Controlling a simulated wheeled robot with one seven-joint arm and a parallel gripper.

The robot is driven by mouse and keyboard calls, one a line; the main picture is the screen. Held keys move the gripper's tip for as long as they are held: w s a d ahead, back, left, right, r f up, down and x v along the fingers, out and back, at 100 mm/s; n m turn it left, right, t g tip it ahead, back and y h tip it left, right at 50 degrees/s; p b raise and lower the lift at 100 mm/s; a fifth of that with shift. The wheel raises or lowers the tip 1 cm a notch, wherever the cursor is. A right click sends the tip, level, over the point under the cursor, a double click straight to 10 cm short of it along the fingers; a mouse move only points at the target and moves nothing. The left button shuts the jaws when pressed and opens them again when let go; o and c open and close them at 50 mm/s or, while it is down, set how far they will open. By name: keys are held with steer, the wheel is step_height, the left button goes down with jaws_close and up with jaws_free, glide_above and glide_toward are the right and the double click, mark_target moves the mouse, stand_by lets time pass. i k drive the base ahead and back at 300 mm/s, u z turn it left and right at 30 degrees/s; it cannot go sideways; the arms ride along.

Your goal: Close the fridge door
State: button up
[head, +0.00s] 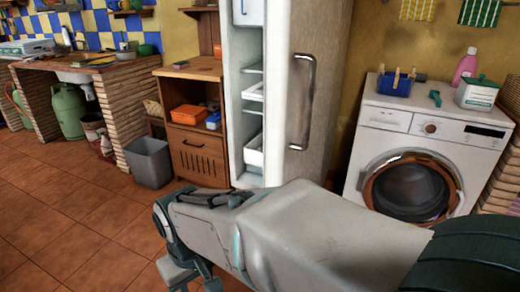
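The fridge (251,80) stands upright in the middle of the head view. Its door (330,75) is ajar, with a light beige outer face and a white edge. A dark metal handle (303,100) runs vertically on the door. White shelves and bins show in the gap to the left of the door's edge. My arm stretches across the bottom of the view, in front of the door's foot. My gripper (190,277) is at the lower left of the arm, low and apart from the handle. Its fingers are partly cut off by the bottom edge, so their opening is unclear.
A washing machine (431,135) stands right of the fridge. A wooden cabinet (197,150) with an orange box (189,114) is left of it. A grey bin (150,162) stands near the brick counter (110,120). The tiled floor at the lower left is clear.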

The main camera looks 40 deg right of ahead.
mark_target(301, 37)
steer(key=z, duration=1.35)
steer(key=k, duration=0.45)
steer(key=u, duration=0.25)
steer(key=i, duration=0.45)
steer(key=z, duration=0.45)
